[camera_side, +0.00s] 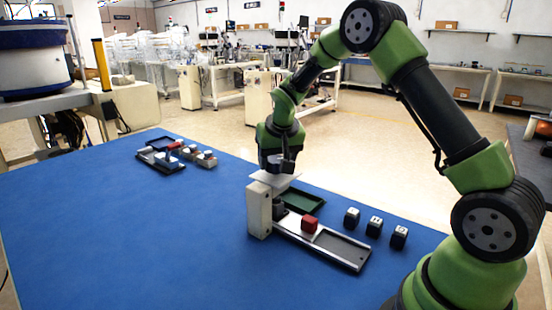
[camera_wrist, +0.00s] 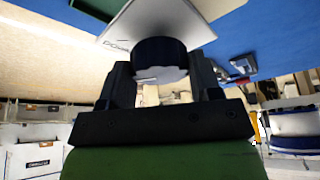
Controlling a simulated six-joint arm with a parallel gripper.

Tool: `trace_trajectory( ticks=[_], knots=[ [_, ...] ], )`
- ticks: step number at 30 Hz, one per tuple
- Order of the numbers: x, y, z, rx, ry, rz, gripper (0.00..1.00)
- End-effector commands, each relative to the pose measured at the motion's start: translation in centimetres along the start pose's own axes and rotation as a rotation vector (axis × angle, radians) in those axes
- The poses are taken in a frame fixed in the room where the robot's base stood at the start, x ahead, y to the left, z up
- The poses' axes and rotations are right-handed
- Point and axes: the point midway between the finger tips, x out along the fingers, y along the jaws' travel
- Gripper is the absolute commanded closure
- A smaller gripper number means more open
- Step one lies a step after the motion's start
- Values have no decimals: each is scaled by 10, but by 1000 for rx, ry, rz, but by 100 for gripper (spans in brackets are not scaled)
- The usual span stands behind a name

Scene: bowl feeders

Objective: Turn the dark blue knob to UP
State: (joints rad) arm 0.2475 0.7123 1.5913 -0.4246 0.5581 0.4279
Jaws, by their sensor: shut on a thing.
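The dark blue knob (camera_wrist: 160,52) sits on a white plate (camera_wrist: 128,24) with lettering, partly covered, that seems to read DOWN. In the side view the white plate (camera_side: 264,176) stands at the top of a pale upright block (camera_side: 259,212). My gripper (camera_wrist: 162,74) is shut on the knob, with one finger on each side of it. In the side view my gripper (camera_side: 279,166) points down over the plate and hides the knob. I cannot tell which way the knob points. The UP label is not readable in either view.
Several dark blocks with white tops (camera_side: 374,227) stand to the right. More small parts (camera_side: 160,158) lie far left. The blue table's left front is clear.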

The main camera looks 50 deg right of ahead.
Motion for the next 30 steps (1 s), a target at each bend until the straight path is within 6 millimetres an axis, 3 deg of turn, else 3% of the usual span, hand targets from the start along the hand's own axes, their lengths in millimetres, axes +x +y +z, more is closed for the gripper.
trace_trajectory(
  ticks=[30],
  knots=[
    [1, 5, -2, -884, -1, -372, 66]
  ],
)
